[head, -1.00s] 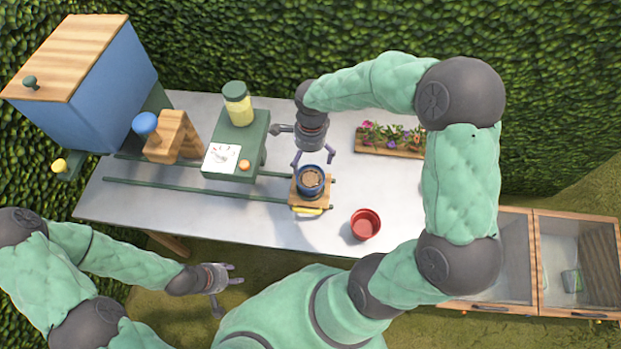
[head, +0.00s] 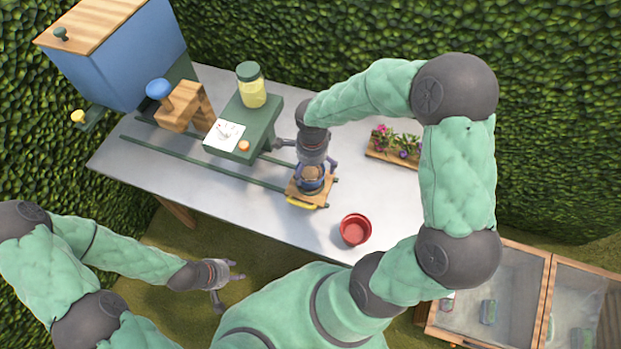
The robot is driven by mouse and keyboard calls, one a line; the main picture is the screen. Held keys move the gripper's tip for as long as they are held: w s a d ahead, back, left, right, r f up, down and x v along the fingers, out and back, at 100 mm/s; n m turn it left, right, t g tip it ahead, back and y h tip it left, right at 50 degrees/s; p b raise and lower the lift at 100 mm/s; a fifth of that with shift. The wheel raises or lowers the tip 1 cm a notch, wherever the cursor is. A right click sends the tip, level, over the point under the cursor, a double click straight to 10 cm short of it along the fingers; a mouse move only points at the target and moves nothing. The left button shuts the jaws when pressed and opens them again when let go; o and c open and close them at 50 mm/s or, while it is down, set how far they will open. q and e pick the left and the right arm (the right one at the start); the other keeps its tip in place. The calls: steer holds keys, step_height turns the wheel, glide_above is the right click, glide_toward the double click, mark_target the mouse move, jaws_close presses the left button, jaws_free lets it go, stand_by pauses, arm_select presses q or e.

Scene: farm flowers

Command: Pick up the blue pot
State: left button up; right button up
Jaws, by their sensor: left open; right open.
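The blue pot (head: 309,187), filled with brown soil, stands on a small wooden cart (head: 323,191) with a yellow handle at the end of the green rails. My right gripper (head: 316,172) is directly over the pot, pointing down, with its open fingers at the pot's rim. The wrist hides part of the pot, and I cannot tell whether the fingers touch it. My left gripper (head: 228,284) is open and empty, low at the left, off the table's front edge.
A red pot (head: 355,229) stands just right of the cart. A flower planter (head: 392,150) lies behind. A green stand (head: 244,125) with a yellow jar (head: 251,86), a wooden block (head: 186,107) and a blue hopper (head: 121,58) occupy the left. Glass-topped bins (head: 492,298) stand at lower right.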

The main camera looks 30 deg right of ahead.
mark_target(310, 178)
steer(key=f, duration=0.3)
steer(key=f+b, duration=0.1)
steer(key=f, duration=0.1)
steer(key=shift+w+a, duration=0.1)
steer(key=shift+w, duration=0.2)
steer(key=c, duration=1.2)
steer(key=shift+r, duration=0.1)
